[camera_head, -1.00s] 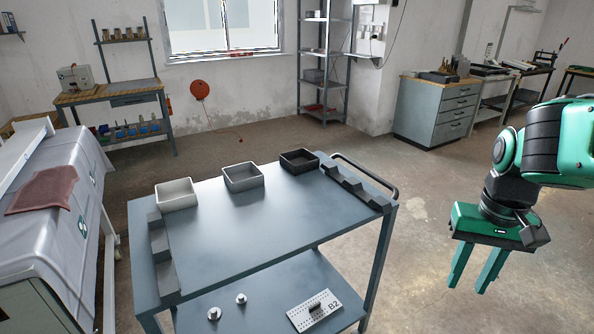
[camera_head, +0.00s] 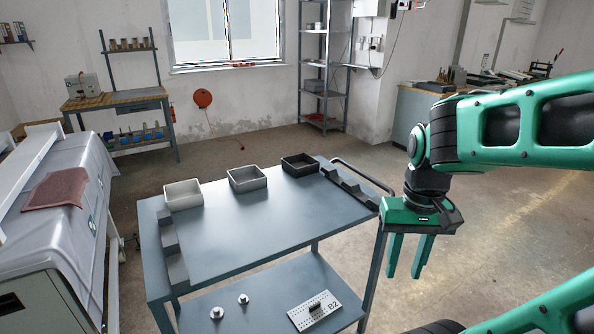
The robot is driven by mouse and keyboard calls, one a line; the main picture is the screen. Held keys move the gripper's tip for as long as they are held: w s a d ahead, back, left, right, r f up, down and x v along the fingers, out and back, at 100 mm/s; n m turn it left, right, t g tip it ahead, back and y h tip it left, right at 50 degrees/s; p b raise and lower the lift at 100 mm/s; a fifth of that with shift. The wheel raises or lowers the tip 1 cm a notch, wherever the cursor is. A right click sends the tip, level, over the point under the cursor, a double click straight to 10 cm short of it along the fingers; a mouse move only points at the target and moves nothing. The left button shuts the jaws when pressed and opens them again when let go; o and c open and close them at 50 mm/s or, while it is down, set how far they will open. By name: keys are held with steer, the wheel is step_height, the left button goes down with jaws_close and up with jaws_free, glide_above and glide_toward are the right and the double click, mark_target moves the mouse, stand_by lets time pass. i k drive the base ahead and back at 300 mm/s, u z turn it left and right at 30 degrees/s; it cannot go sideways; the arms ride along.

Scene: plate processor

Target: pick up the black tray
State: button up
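The black tray (camera_head: 300,164) is a small dark open box at the far right of the cart's top (camera_head: 250,225). It stands at the end of a row, to the right of a grey tray (camera_head: 247,179) and a white tray (camera_head: 183,194). My gripper (camera_head: 406,277) points down with its two green fingers apart and nothing between them. It is to the right of the cart's right edge, nearer the camera than the black tray and clear of it.
Dark angular blocks (camera_head: 348,185) line the cart's right side near the push handle (camera_head: 364,172). More blocks (camera_head: 172,248) stand along its left side. The lower shelf holds small metal knobs and a plate marked B2 (camera_head: 314,310). The middle of the cart top is clear.

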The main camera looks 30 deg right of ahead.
mark_target(298, 166)
steer(key=u, duration=0.1)
steer(key=i, duration=0.95)
steer(key=u, duration=0.1)
